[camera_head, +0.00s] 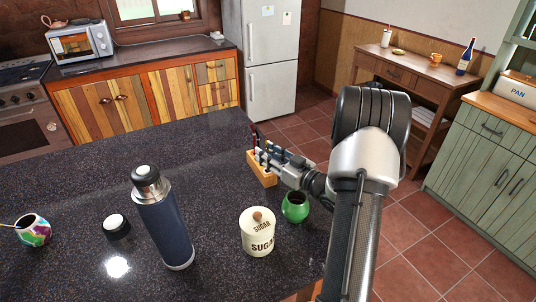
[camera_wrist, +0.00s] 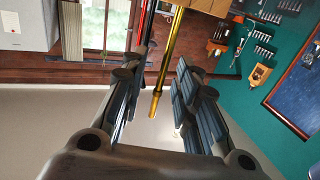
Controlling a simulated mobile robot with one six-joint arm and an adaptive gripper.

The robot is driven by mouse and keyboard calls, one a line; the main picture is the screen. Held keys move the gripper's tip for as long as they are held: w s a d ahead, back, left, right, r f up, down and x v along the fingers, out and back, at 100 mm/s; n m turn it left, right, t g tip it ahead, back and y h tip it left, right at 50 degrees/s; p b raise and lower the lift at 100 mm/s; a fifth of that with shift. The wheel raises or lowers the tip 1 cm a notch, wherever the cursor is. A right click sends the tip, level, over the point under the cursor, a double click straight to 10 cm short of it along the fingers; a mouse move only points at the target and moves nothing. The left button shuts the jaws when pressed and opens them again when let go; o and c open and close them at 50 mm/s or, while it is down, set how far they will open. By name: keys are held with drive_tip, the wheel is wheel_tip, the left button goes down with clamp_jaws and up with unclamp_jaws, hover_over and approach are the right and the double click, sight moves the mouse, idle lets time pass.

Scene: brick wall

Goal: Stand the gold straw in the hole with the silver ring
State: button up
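The gold straw (camera_wrist: 168,62) shows in the wrist view, between the fingers of my gripper (camera_wrist: 160,82), with visible gaps beside it. My gripper is open. The straw's upper end in that view meets a pale wooden block (camera_wrist: 208,5). In the head view the wooden block (camera_head: 264,178) stands on the dark counter, and my gripper (camera_head: 264,153) is at it, partly covering it. A red straw (camera_wrist: 146,20) is beside the gold one, near the left finger. The hole with the silver ring cannot be made out in either view.
A green cup (camera_head: 295,208) stands close below my wrist. The counter's back left is clear.

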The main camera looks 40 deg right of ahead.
drive_tip(key=s+d, duration=0.1)
drive_tip(key=s, duration=1.1)
drive_tip(key=shift+w, duration=0.1)
idle(0.4)
